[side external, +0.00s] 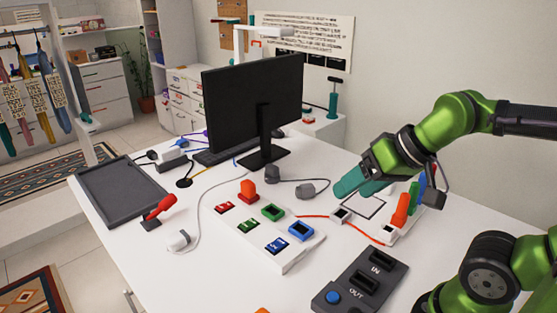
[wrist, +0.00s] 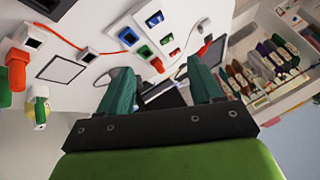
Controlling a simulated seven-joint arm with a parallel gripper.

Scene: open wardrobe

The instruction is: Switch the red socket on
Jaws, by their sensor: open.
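In the side external view, a white board (side external: 292,262) lies on the table with a row of coloured sockets. An orange-red block (side external: 248,191) stands upright at its red place. The green socket (side external: 273,212) and blue socket (side external: 301,231) look empty. Small red (side external: 224,208), green (side external: 248,226) and blue (side external: 277,245) labelled pieces lie in front of them; their switch positions are too small to read. My gripper (side external: 347,186) is to the right of the board, above the table and apart from it. In the wrist view, my gripper (wrist: 163,88) is open and empty; the orange-red block (wrist: 157,65) shows beyond the fingers.
A white box (side external: 388,233) with upright red, green and blue pieces stands right of my gripper. A dark IN/OUT box (side external: 360,279) is at the front. A monitor (side external: 250,105), a red-handled lever (side external: 160,207), a dark tray (side external: 120,190) and cables occupy the table.

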